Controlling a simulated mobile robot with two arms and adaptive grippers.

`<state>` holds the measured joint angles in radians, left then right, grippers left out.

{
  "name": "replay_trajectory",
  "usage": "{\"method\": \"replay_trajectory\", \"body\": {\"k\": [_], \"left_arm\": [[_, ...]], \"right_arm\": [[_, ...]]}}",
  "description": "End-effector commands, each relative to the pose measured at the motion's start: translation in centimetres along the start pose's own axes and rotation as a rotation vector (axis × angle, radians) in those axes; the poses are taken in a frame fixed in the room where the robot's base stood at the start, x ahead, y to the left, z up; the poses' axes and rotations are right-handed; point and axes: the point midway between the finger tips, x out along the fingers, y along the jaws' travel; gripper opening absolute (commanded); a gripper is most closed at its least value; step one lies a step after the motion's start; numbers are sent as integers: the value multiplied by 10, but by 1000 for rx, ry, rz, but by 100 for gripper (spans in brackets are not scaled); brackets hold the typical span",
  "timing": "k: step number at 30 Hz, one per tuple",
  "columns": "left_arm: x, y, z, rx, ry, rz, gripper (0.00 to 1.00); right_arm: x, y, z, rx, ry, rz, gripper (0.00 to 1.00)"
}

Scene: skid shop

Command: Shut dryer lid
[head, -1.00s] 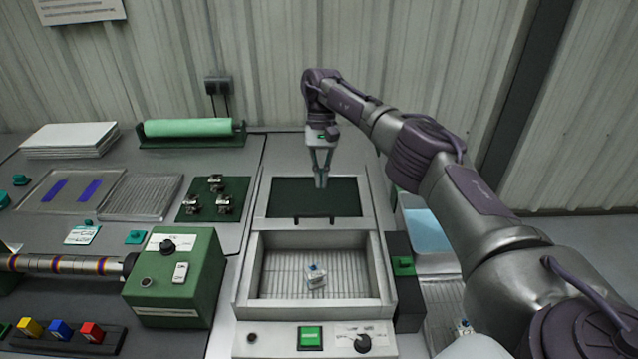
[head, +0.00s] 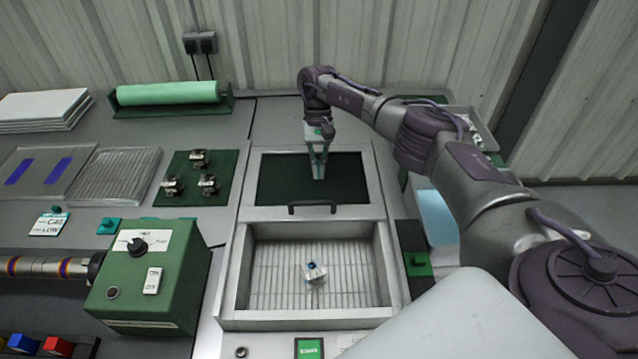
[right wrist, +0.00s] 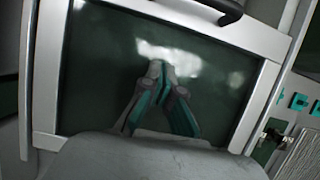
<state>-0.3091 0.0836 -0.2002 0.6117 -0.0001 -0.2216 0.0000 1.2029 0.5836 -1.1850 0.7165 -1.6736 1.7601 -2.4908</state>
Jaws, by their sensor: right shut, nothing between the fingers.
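The dryer has an open chamber with pale walls (head: 230,270) and a wire rack floor. Its lid (head: 262,180), a dark green panel in a light frame, lies behind the opening. A dark bar handle (head: 312,206) is on the lid's front edge; it also shows at the top of the right wrist view (right wrist: 224,8). My right gripper (head: 318,177) points down over the lid panel, behind the handle. Its fingers are shut and empty, and they show against the panel in the right wrist view (right wrist: 157,68). I cannot tell whether the tips touch it. My left gripper is out of view.
A blue tray (head: 438,220) is on the right.

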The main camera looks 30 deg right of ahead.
Motion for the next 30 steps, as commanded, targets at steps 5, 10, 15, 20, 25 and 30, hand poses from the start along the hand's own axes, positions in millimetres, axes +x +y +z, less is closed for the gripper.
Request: {"method": "replay_trajectory", "body": {"k": [5,10,15,20,25,30], "left_arm": [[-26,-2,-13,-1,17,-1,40],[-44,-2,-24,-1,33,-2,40],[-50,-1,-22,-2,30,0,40],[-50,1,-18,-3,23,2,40],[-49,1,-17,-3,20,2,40],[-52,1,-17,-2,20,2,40]], "right_arm": [[25,1,9,-2,-1,1,0],[34,1,28,-1,-1,1,0],[40,0,36,1,1,0,0],[42,0,37,0,1,-1,0],[42,0,37,1,1,-1,0],[43,0,41,0,0,0,0]]}}
